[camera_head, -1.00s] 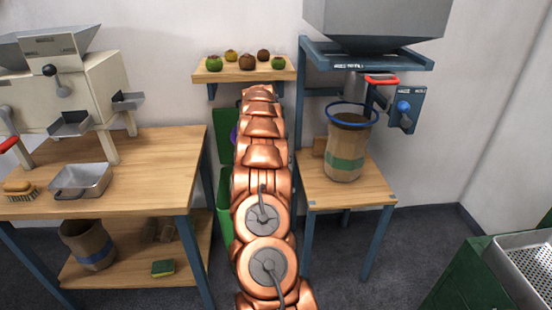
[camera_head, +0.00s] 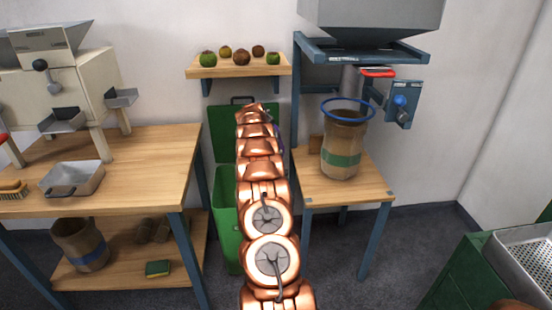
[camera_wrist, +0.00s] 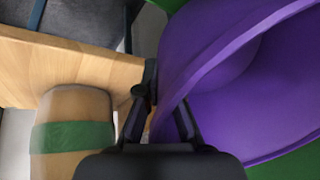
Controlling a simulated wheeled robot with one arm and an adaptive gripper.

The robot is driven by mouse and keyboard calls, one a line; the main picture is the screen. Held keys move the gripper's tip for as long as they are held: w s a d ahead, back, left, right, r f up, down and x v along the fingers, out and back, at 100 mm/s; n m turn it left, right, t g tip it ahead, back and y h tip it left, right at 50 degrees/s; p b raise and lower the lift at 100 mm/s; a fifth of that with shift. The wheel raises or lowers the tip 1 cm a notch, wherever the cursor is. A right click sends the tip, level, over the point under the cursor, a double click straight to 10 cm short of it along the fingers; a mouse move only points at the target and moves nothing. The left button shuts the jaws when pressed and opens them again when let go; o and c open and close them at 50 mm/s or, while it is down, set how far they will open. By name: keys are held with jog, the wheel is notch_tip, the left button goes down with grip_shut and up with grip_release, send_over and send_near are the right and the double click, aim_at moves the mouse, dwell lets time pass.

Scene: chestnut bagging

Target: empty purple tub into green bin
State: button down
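The purple tub (camera_wrist: 235,85) fills the right of the wrist view, with its curved rim and hollow inside showing. My gripper (camera_wrist: 160,112) has one finger on each side of the tub's wall at the rim and is shut on it. In the head view only a sliver of the purple tub (camera_head: 279,138) shows right of my arm; my gripper is hidden there. The green bin (camera_head: 225,205) stands on the floor between the two tables, its lid (camera_head: 222,130) raised against the wall. My arm covers much of the bin. I cannot see what the tub holds.
A sack with a green band (camera_head: 342,145) stands on the right table (camera_head: 350,190) under the hopper, close beside the bin; it also shows in the wrist view (camera_wrist: 72,110). A fruit shelf (camera_head: 238,72) is above the bin. The left table (camera_head: 140,155) flanks it.

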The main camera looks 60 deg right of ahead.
jog(key=shift+d+f+h+b, duration=0.1)
jog(key=shift+f+h+b, duration=0.4)
jog(key=shift+b, duration=0.75)
jog(key=h+b, duration=0.1)
jog(key=b, duration=0.2)
jog(key=shift+s+f+g, duration=0.1)
jog(key=shift+f+g, duration=0.2)
jog(key=shift+f+b, duration=0.1)
jog(key=shift+b, duration=0.75)
jog(key=f+h+b, duration=0.1)
jog(key=b, duration=0.3)
jog(key=shift+g+h+b, duration=0.3)
jog(key=shift+h+b, duration=0.1)
jog(key=h+b, duration=0.1)
jog(key=b, duration=0.3)
jog(key=shift+r+h, duration=0.1)
jog(key=shift+h, duration=0.2)
